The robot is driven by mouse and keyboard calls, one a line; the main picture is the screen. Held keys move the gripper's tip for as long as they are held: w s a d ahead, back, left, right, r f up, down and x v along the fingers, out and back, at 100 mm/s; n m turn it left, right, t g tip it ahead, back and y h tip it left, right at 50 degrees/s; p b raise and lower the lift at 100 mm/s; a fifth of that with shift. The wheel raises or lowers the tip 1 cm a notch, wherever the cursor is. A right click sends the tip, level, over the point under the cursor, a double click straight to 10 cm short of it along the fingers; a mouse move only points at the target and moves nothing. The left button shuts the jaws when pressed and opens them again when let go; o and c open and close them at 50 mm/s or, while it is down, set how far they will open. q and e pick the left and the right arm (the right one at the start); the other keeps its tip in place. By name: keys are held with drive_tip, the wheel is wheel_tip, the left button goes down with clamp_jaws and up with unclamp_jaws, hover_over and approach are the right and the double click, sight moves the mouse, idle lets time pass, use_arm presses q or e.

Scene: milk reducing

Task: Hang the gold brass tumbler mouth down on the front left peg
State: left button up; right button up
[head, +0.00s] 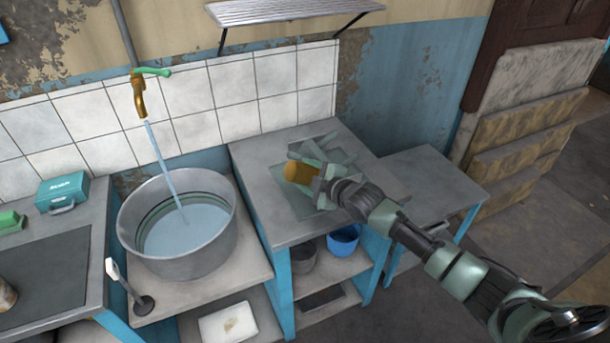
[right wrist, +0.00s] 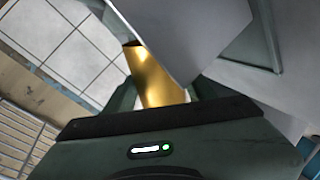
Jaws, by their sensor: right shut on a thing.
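The gold brass tumbler (head: 302,173) is in my right gripper (head: 318,180), above the grey counter to the right of the basin. It lies tilted, close to sideways, with one end towards the left. In the right wrist view the tumbler (right wrist: 160,80) shows between the fingers (right wrist: 155,98), partly hidden by a pale grey surface. A pale green, glass-like rack (head: 325,148) stands on the counter behind and around the gripper. Its pegs are hard to make out, and I cannot tell which is the front left one. My left gripper is not in view.
A large metal basin (head: 128,232) stands left of the counter (head: 262,192), under a brass tap (head: 139,95) with running water. A blue bucket (head: 343,242) sits on the shelf below. A lower side table (head: 445,178) to the right is mostly clear.

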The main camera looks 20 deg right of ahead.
drive_tip(key=shift+f, duration=0.15)
drive_tip(key=shift+f+b, duration=0.35)
drive_tip(key=shift+f, duration=0.15)
drive_tip(key=shift+f, duration=0.15)
drive_tip(key=o, duration=1.5)
drive_tip(key=shift+a, duration=0.1)
drive_tip(key=shift+s, duration=0.1)
drive_tip(key=v, duration=0.7)
drive_tip(key=shift+s+b, duration=0.35)
